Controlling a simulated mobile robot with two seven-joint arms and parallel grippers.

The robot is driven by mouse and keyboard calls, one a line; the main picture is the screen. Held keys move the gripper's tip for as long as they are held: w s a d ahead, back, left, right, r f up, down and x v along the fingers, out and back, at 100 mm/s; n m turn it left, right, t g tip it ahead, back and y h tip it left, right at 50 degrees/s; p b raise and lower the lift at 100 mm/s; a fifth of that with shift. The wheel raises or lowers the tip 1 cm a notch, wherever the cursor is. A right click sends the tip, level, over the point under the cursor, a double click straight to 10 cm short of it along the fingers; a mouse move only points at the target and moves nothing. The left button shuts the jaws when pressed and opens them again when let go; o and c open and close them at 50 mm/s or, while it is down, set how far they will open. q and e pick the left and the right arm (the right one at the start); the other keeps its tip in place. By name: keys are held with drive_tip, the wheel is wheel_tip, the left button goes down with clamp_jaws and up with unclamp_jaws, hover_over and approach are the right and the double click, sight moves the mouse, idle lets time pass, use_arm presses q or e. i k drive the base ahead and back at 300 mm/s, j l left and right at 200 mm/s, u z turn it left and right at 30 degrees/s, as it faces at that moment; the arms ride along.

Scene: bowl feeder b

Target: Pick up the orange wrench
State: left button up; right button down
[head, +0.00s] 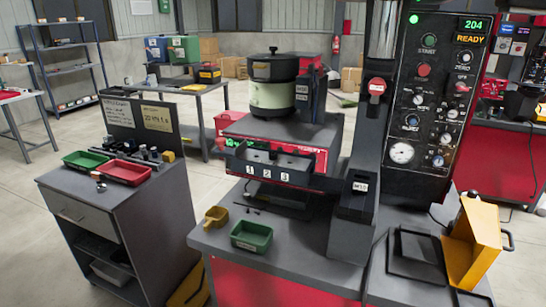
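I cannot make out an orange wrench anywhere in the head view. Neither of my grippers shows in it. The closest colours are a small yellow scoop-like piece (215,217) on the front left of the machine bench and a large yellow-orange angled part (478,245) at its right end. Neither looks like a wrench. A few thin dark items lie on the bench near the scoop, too small to tell.
A green tray (251,236) sits on the machine bench (290,262). A grey cabinet (110,215) at left holds a red tray (124,173) and a green tray (86,160). A bowl feeder (273,85) and control panel (428,100) rise behind. Floor between cabinet and shelves is clear.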

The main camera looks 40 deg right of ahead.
sight(101, 188)
drive_tip(key=i+j, duration=0.2)
drive_tip(key=i, duration=0.3)
drive_tip(key=i+j+u, duration=0.15)
drive_tip(key=i, duration=0.4)
drive_tip(key=i+j, duration=0.15)
drive_tip(key=i, duration=0.4)
